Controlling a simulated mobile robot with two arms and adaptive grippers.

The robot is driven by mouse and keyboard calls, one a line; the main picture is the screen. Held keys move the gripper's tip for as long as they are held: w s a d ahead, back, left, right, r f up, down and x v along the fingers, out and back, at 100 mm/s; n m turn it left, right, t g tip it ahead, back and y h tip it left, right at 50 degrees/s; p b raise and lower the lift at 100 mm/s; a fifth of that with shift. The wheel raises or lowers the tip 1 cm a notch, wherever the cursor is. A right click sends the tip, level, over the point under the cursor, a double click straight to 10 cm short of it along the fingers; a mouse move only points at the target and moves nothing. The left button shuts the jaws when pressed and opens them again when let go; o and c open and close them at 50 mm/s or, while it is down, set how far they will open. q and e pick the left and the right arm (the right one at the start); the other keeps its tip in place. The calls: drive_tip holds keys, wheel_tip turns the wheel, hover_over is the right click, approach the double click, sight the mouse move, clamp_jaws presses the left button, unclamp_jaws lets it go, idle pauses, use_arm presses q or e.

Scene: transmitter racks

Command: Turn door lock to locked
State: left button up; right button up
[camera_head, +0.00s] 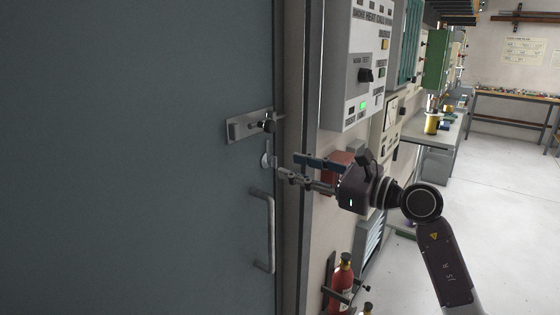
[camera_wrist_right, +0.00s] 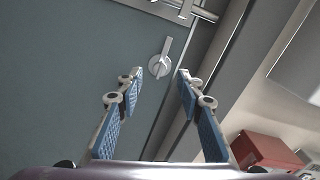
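The door lock (camera_head: 265,160) is a small grey thumb-turn on the blue-grey door, near the door's right edge. In the wrist view, the lock (camera_wrist_right: 158,66) shows a round base with a lever pointing up and slightly right. My right gripper (camera_head: 288,165) is open and empty, just right of the lock and pointing at it. In the wrist view the lock lies beyond and between the spread blue-padded fingers (camera_wrist_right: 160,80), apart from them. My left gripper is not in view.
A slide bolt (camera_head: 248,126) sits above the lock, and a vertical pull handle (camera_head: 271,232) below it. Right of the door frame are a grey control panel (camera_head: 357,85), a red box (camera_wrist_right: 265,150) and a red fire extinguisher (camera_head: 341,283). The floor at the right is clear.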

sight(276, 162)
drive_tip(key=p+x, duration=0.1)
drive_tip(key=x, duration=0.3)
drive_tip(key=shift+w+a, duration=0.1)
drive_tip(key=shift+a, duration=0.05)
drive_tip(key=shift+f, duration=0.1)
clamp_jaws()
